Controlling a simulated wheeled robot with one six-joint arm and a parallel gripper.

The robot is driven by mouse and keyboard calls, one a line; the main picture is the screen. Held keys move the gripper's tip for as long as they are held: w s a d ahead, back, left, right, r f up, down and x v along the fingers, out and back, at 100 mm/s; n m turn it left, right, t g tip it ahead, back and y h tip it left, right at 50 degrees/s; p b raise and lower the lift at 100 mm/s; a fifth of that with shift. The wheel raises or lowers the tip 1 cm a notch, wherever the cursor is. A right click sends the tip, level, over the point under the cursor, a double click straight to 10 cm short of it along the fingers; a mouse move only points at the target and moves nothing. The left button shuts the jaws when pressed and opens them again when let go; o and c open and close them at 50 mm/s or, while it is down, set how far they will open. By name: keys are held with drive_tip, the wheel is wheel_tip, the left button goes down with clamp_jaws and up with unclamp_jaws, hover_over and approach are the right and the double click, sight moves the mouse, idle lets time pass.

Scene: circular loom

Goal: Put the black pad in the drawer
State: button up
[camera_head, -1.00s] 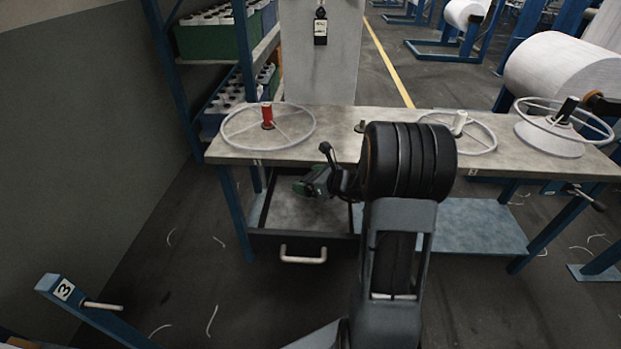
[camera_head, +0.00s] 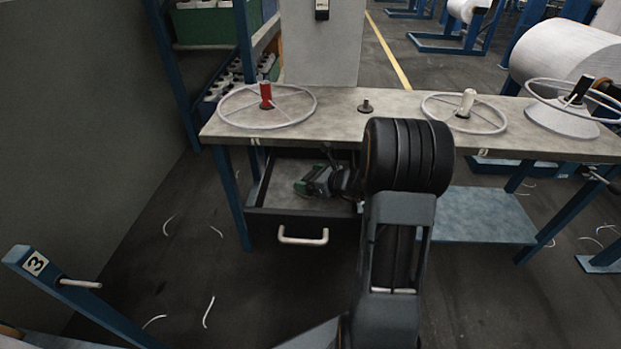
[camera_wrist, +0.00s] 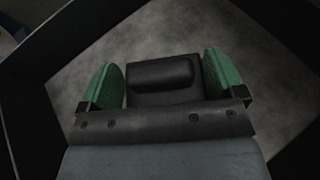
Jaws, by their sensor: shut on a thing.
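The black pad (camera_wrist: 160,80) is a dark block with a rounded ridge, between the two green fingers of my gripper (camera_wrist: 164,82) in the wrist view. My gripper is shut on it. In the head view my gripper (camera_head: 312,186) is over the open drawer (camera_head: 262,226), below the tabletop's front edge. The pad cannot be made out clearly there. The drawer has dark walls, a grey floor and a pale handle (camera_head: 303,236). The wrist view shows the drawer's floor (camera_wrist: 225,50) around the pad; whether the pad touches it I cannot tell.
The table (camera_head: 335,130) carries a ring with a red spool (camera_head: 266,95), a ring with a white spool (camera_head: 466,102) and a small dark knob (camera_head: 366,107). A blue lower shelf (camera_head: 487,215) lies right of the drawer. A blue post marked 3 (camera_head: 60,285) stands front left.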

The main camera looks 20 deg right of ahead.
drive_tip(key=shift+f+b, duration=0.5)
